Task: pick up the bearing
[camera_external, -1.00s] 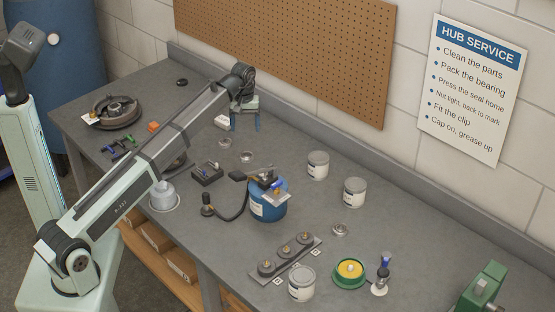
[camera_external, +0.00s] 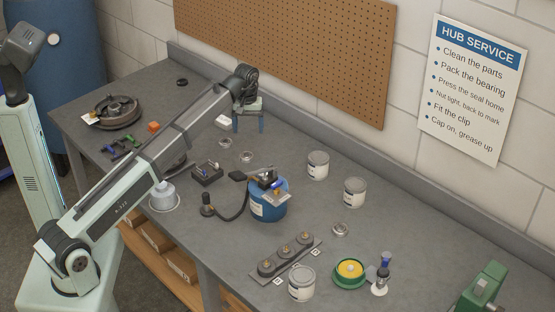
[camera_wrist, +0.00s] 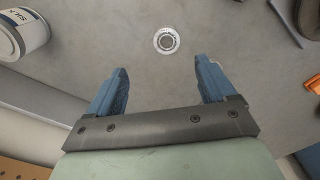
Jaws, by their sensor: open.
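My gripper (camera_external: 249,127) is open and empty above the back of the bench in the external view. In the wrist view its two blue fingers (camera_wrist: 162,82) are spread apart. A small metal ring (camera_wrist: 167,40), which looks like a bearing, lies flat on the bench ahead of the fingertips, between their lines and apart from them. In the external view similar small rings lie in front of my gripper, one nearer the wall (camera_external: 225,143) and one beside it (camera_external: 246,157). Another ring (camera_external: 340,229) lies further right. I cannot tell which one the wrist view shows.
A blue tub (camera_external: 268,203) with a hose stands mid-bench, with a dark tray (camera_external: 206,174) to its left. Cans (camera_external: 318,165) stand to the right; one labelled can (camera_wrist: 22,34) shows in the wrist view. A hub (camera_external: 115,112) lies at the left. Bench around the ring is clear.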

